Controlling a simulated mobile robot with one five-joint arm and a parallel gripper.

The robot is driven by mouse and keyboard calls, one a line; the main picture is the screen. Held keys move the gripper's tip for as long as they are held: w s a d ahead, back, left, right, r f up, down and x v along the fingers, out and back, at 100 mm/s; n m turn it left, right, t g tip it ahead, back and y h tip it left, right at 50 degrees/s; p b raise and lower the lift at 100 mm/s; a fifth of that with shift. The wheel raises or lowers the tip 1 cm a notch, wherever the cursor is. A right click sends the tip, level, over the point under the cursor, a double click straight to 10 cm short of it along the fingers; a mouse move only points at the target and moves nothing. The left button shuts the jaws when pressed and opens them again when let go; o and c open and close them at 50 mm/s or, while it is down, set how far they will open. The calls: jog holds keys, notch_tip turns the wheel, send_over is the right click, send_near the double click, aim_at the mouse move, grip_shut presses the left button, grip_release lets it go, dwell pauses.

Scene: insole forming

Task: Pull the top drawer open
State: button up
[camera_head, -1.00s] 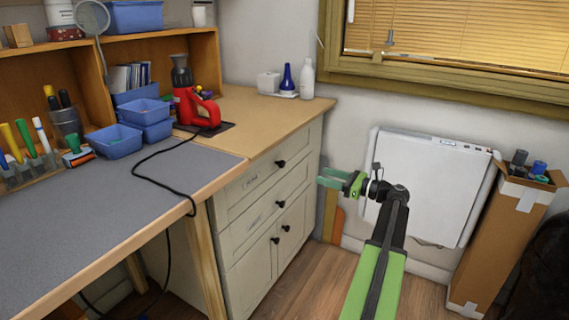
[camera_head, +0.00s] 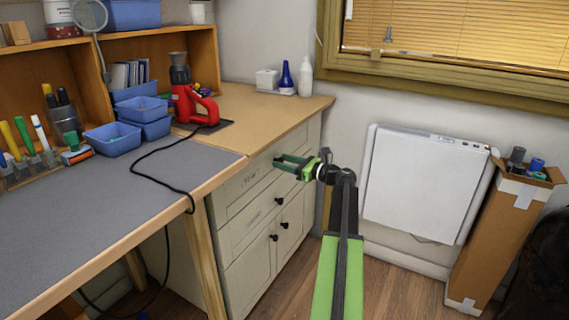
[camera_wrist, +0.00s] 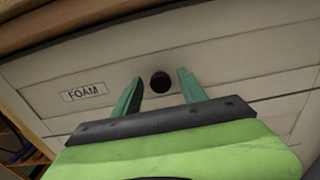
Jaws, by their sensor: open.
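The top drawer (camera_head: 246,189) is the upper front of the cream cabinet and is shut. In the wrist view the drawer front (camera_wrist: 222,64) carries a "FOAM" label (camera_wrist: 84,92) and a round black knob (camera_wrist: 160,82). My gripper (camera_head: 279,162) is at the drawer front, under the worktop edge. It also shows in the wrist view (camera_wrist: 158,85), with its green fingers open, one on each side of the knob and apart from it. In the head view the gripper hides the top knob.
A lower drawer with a black knob (camera_head: 279,200) and doors with knobs (camera_head: 273,238) are below. The wooden worktop (camera_head: 262,115) overhangs above. A white panel (camera_head: 422,185) and a cardboard box (camera_head: 497,240) stand to the right. The floor before the cabinet looks clear.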

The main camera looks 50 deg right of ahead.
jog(key=shift+c, duration=0.4)
grip_shut()
dwell(0.9)
